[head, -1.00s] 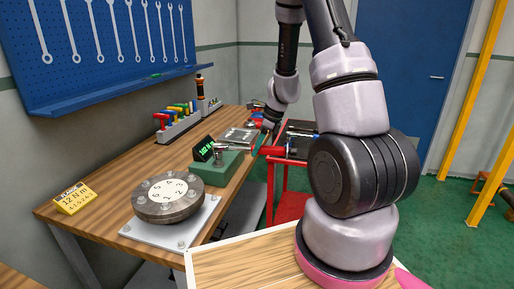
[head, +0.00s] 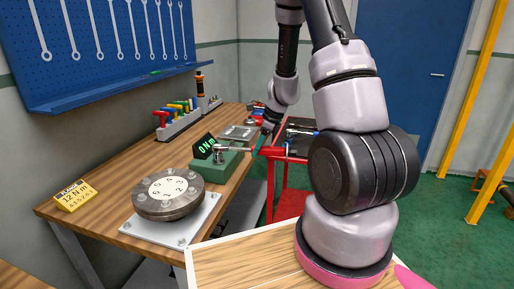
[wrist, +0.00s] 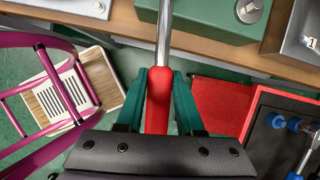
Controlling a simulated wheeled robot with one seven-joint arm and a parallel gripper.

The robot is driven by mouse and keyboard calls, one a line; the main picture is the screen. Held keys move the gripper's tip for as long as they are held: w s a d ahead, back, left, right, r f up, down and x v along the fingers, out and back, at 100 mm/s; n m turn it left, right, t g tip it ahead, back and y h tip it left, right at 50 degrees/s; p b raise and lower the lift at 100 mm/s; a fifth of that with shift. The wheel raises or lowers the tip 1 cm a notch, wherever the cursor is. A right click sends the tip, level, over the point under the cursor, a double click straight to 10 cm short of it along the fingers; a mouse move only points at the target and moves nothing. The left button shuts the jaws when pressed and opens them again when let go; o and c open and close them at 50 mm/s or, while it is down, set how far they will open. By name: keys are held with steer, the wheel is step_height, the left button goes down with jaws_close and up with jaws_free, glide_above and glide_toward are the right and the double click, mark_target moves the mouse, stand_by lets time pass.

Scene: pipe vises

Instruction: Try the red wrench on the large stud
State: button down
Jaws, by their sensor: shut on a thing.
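My gripper (wrist: 159,95) is shut on the red handle (wrist: 159,100) of the wrench. In the wrist view its steel shaft (wrist: 164,35) runs up over the green tester block (wrist: 210,20) and out of the top edge, so its head is hidden there. In the head view my gripper (head: 261,143) is at the right end of the green tester block (head: 228,163), and the shaft lies across its top towards a steel fitting (head: 217,148). I cannot tell which part is the large stud or whether the wrench head is seated. The display (head: 204,146) reads 0 N m.
A round numbered flange (head: 168,194) on a pale plate and a yellow 12 N m sign (head: 75,196) stand on the bench nearer me. A rack of coloured handles (head: 176,122) stands behind. A red cart (head: 284,172) is right of the bench.

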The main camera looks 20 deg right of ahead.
steer(key=shift+f, duration=0.7)
stand_by(1.1)
steer(key=shift+s, duration=0.1)
steer(key=shift+s+a+m, duration=0.25)
steer(key=shift+m, duration=0.05)
steer(key=shift+s, duration=0.1)
stand_by(0.5)
steer(key=shift+s+a+m, duration=0.2)
steer(key=shift+s+m, duration=0.1)
steer(key=shift+s+a, duration=0.1)
stand_by(0.3)
steer(key=shift+s+a+m+t, duration=0.2)
steer(key=shift+m+t, duration=0.1)
steer(key=shift+m, duration=0.1)
steer(key=shift+s+a+m+h, duration=0.3)
steer(key=shift+s+m, duration=0.1)
stand_by(0.6)
